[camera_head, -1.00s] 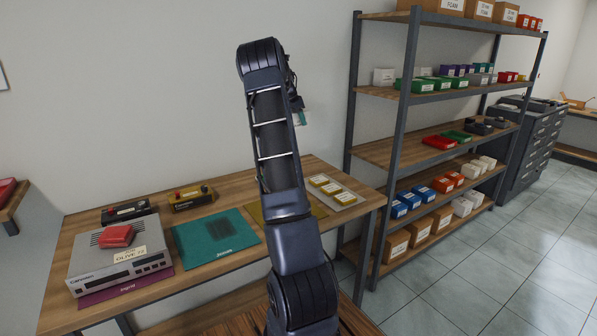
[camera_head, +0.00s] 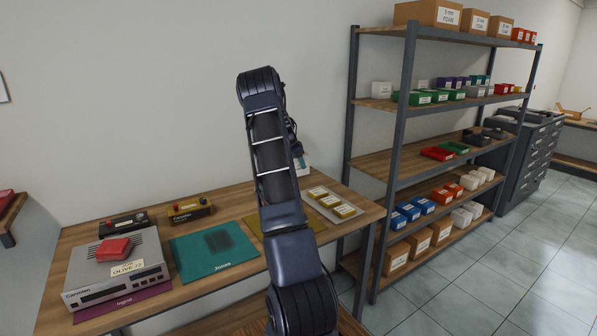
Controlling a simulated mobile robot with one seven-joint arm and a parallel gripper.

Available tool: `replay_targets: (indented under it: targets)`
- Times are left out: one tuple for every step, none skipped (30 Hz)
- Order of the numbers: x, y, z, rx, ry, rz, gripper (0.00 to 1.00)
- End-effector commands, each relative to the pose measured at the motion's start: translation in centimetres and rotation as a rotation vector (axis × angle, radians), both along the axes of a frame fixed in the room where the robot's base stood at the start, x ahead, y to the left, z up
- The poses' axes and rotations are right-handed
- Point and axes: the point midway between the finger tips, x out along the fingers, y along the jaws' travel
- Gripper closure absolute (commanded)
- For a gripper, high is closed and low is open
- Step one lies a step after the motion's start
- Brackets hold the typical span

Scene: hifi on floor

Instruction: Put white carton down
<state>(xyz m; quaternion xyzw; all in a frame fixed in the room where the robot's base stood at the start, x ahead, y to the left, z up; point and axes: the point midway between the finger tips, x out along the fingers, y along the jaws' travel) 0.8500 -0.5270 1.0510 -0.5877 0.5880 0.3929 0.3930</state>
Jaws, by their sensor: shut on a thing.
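A white carton (camera_head: 304,165) with a teal patch shows in part just right of my arm, above the back of the wooden workbench (camera_head: 230,194). My gripper (camera_head: 298,151), dark and largely hidden behind my arm, is shut on it. The carton's left side is hidden by my arm. A yellow mat (camera_head: 313,221) lies on the bench below, partly covered by my arm. I cannot tell whether the carton touches the bench or wall.
The bench also holds a teal mat (camera_head: 215,247), a grey device (camera_head: 118,272) with a red item on top, two small boxes with knobs, and a grey tray (camera_head: 347,215) with yellow-labelled boxes. A loaded shelf rack (camera_head: 406,120) stands to the right.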

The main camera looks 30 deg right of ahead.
Motion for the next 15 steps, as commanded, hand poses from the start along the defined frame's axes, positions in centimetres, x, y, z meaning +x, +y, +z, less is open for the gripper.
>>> replay_targets:
  targets:
    - [0.0,0.0,-0.2,0.000,0.000,0.000,0.71]
    - [0.0,0.0,-0.4,0.000,0.001,0.000,0.71]
    - [0.0,0.0,-0.8,0.000,0.001,0.000,0.71]
    - [0.0,0.0,-1.1,0.000,0.001,0.001,0.71]
    - [0.0,0.0,-1.5,0.000,0.001,0.001,0.71]
    - [0.0,0.0,-2.0,0.000,0.001,0.001,0.71]
    - [0.0,0.0,-2.4,0.001,0.001,0.001,0.71]
    - [0.0,0.0,-2.9,0.001,0.001,0.001,0.71]
    - [0.0,0.0,-3.4,0.001,0.001,0.001,0.71]
    - [0.0,0.0,-3.8,0.001,0.001,0.001,0.71]
    - [0.0,0.0,-4.0,0.000,0.000,0.000,0.71]
    - [0.0,0.0,-4.2,0.000,0.000,0.000,0.71]
    - [0.0,0.0,-4.3,0.000,0.000,0.000,0.71]
    - [0.0,0.0,-4.3,0.000,0.000,0.000,0.71]
    - [0.0,0.0,-4.2,0.000,-0.001,0.000,0.71]
